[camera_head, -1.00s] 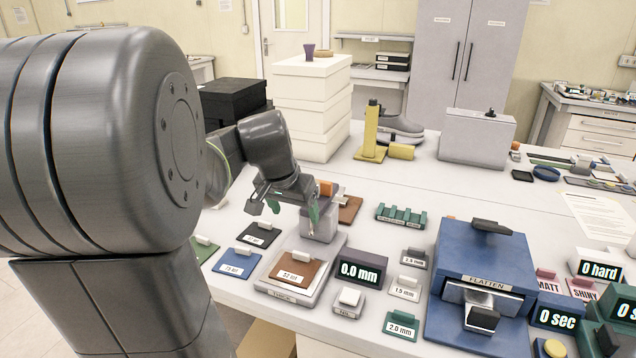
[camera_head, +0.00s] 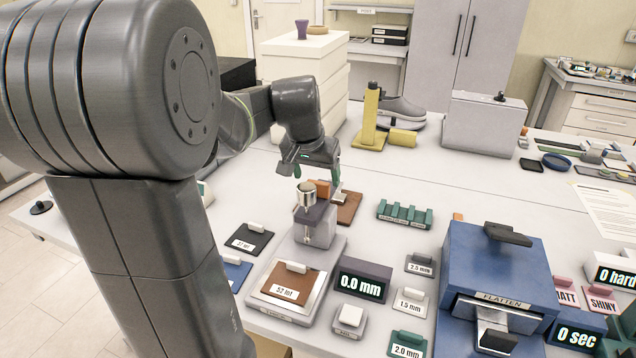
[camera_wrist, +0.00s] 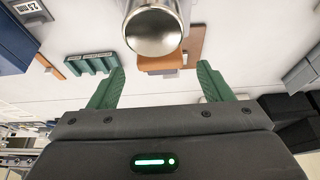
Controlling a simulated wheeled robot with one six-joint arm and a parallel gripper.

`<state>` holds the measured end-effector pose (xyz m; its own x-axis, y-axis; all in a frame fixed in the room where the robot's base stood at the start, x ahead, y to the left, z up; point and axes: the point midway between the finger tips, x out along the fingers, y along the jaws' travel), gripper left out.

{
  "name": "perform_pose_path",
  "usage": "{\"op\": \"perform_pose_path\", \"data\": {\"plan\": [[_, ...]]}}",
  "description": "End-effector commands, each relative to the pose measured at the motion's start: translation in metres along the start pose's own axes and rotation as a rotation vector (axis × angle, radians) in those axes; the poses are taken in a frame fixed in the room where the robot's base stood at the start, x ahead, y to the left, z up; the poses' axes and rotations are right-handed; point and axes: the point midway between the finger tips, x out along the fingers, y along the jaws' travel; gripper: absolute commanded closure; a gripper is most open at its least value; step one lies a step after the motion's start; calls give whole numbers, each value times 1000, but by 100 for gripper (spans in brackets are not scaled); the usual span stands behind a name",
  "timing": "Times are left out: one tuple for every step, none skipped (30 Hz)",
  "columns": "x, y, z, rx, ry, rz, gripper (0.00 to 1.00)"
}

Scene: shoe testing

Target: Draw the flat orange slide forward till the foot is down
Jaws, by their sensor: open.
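The thickness gauge (camera_head: 318,228) stands on the table, with a silver cylinder (camera_head: 306,196) at its top. The flat orange slide (camera_head: 322,187) sits at the gauge head, behind the cylinder. In the wrist view the slide (camera_wrist: 160,64) lies just past the cylinder (camera_wrist: 155,28). My gripper (camera_head: 317,177) is open and empty, behind and above the gauge head. In the wrist view its green fingers (camera_wrist: 158,86) stand apart, with the slide ahead between their lines. A brown sample (camera_head: 292,283) lies on the gauge base. I cannot make out the foot's height over it.
The gauge display (camera_head: 363,280) reads 0.0 mm. A brown piece with a white tab (camera_head: 349,208) lies behind the gauge. A green toothed block (camera_head: 404,214) and the blue flatten press (camera_head: 490,270) stand to the right. A dark sample (camera_head: 248,240) lies to the left.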

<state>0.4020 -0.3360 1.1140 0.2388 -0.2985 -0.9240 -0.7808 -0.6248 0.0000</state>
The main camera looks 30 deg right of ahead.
Motion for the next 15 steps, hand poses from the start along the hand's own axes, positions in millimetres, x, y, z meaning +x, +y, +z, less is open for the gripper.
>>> {"op": "perform_pose_path", "data": {"plan": [[10, 0, 0, 0, -4, 2, 27], [15, 1, 1, 0, -4, 2, 27], [21, 1, 1, 0, -4, 2, 27], [25, 1, 1, 0, -4, 2, 27], [29, 0, 0, 1, -2, 1, 27], [33, 0, 0, 1, -2, 1, 27], [35, 0, 0, 1, -2, 1, 27], [38, 0, 0, 0, -1, 1, 27], [40, 0, 0, 1, 0, 1, 27], [41, 0, 0, 1, 0, 1, 27], [42, 0, 0, 1, 0, 0, 27], [42, 0, 0, 1, 1, 0, 27], [43, 0, 0, 0, 1, 0, 27], [43, 0, 0, 1, 1, 0, 27], [43, 0, 0, 0, 1, 0, 27]]}}
